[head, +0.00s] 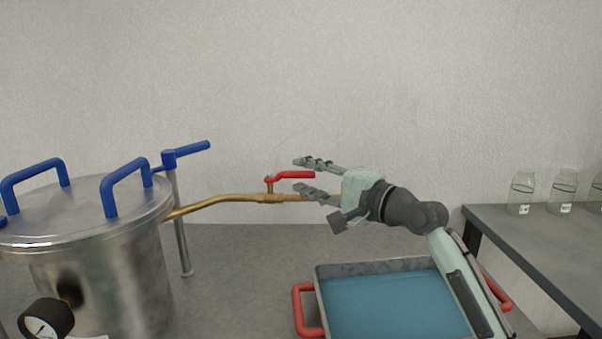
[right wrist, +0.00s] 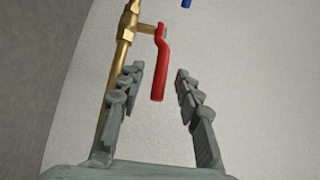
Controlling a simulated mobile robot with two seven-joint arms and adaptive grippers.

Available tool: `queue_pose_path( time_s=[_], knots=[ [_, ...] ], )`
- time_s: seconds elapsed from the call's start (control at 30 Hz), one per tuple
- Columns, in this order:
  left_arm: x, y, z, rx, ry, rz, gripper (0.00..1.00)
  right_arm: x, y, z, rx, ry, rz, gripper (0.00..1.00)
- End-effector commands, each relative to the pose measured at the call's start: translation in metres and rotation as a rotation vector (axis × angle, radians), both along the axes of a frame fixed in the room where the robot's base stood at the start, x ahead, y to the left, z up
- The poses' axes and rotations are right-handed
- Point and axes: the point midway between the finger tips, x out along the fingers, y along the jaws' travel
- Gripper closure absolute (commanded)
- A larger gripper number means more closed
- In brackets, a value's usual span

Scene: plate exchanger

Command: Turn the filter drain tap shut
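The filter drain tap has a red lever (head: 291,175) on a brass pipe (head: 228,198) that runs out to the right from the steel filter vessel (head: 105,270). The lever lies roughly along the pipe, pointing right. My right gripper (head: 304,175) is open, its fingers pointing left, one above and one below the lever's free end in the head view. In the right wrist view the red lever (right wrist: 161,65) reaches into the gap between the open fingertips (right wrist: 160,80). I cannot tell whether either finger touches it. My left gripper is not in view.
A steel tray (head: 330,270) with red handles and blue liquid stands below my right arm. The vessel has blue handles (head: 125,185), a blue-handled rod (head: 187,153) and a gauge (head: 45,325). A side table (head: 540,240) holds glass jars (head: 522,195) at right.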

Motion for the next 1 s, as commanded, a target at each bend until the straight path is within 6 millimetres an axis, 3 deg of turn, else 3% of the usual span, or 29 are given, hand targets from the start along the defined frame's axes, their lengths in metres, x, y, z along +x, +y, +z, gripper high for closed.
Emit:
queue_pose_path(
  time_s=[0.17, 0.43, 0.73, 1.0],
  knots=[
    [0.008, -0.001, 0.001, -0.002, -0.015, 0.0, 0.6, 0.011, 0.011, 0.0, -0.002, -0.001, 0.0, 0.66],
    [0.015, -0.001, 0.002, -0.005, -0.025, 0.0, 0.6, 0.013, 0.012, 0.0, -0.002, -0.001, -0.001, 0.66],
    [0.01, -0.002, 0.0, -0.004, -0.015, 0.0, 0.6, 0.012, 0.012, 0.0, -0.002, -0.001, -0.001, 1.0],
    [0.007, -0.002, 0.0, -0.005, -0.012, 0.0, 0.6, 0.012, 0.012, -0.001, -0.003, 0.0, -0.001, 1.0]
  ],
)
